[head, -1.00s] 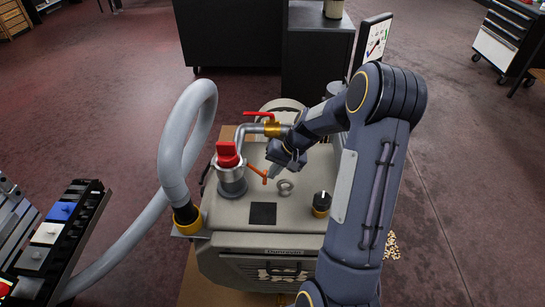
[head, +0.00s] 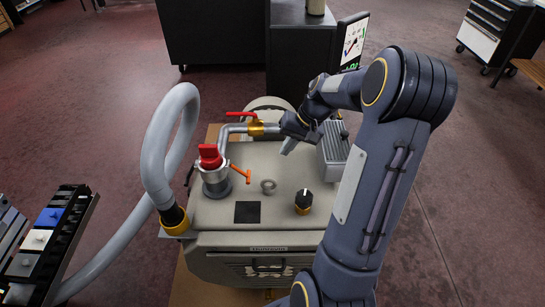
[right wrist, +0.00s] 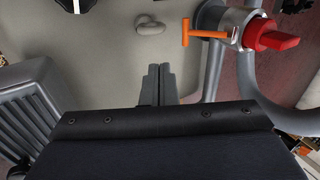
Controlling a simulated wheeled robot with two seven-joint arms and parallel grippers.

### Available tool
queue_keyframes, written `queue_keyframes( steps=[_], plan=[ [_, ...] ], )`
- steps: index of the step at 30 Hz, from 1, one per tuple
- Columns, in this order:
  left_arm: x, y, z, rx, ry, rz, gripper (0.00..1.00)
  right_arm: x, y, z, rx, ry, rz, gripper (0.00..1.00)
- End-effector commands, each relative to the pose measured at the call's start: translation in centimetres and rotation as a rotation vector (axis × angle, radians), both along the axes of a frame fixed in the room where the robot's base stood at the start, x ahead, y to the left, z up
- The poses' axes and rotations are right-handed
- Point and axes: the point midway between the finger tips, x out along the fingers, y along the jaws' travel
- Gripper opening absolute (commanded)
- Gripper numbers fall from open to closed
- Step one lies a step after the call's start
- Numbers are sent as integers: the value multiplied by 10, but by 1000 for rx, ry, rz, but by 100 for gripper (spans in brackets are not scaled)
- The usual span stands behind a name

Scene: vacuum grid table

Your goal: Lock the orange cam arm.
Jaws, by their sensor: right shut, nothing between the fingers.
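The orange cam arm (head: 241,173) sticks out to the right from the metal collar (head: 215,180) under the red knob (head: 210,156), on top of the beige machine. In the right wrist view the cam arm (right wrist: 203,33) is a T-shaped orange piece beside the red knob (right wrist: 272,37). My right gripper (head: 287,150) is above the machine's top, behind and to the right of the cam arm, and apart from it. In the right wrist view my right gripper's fingers (right wrist: 158,85) are together and empty. My left gripper is not in view.
A red-handled valve (head: 242,115) on a pipe stands behind the collar. A metal ring (head: 268,186), a black knob (head: 303,201) and a grey finned block (head: 333,151) are on the machine's top (head: 283,220). A grey hose (head: 153,150) loops at the left.

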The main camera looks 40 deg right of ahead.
Motion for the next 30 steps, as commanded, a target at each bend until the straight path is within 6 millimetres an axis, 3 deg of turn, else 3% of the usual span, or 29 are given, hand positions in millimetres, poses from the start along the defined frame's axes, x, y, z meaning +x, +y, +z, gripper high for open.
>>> queue_keyframes(
  steps=[6, 14, 20, 30],
  plan=[
    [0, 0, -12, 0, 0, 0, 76, 10, 28, 13, -184, -62, 80, 0],
    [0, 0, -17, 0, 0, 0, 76, 16, 40, 18, -278, -118, 112, 0],
    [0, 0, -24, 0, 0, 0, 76, 25, 43, -10, -277, -113, 111, 0],
    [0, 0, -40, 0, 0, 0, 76, 52, 50, -76, -276, -114, 111, 0]
  ],
)
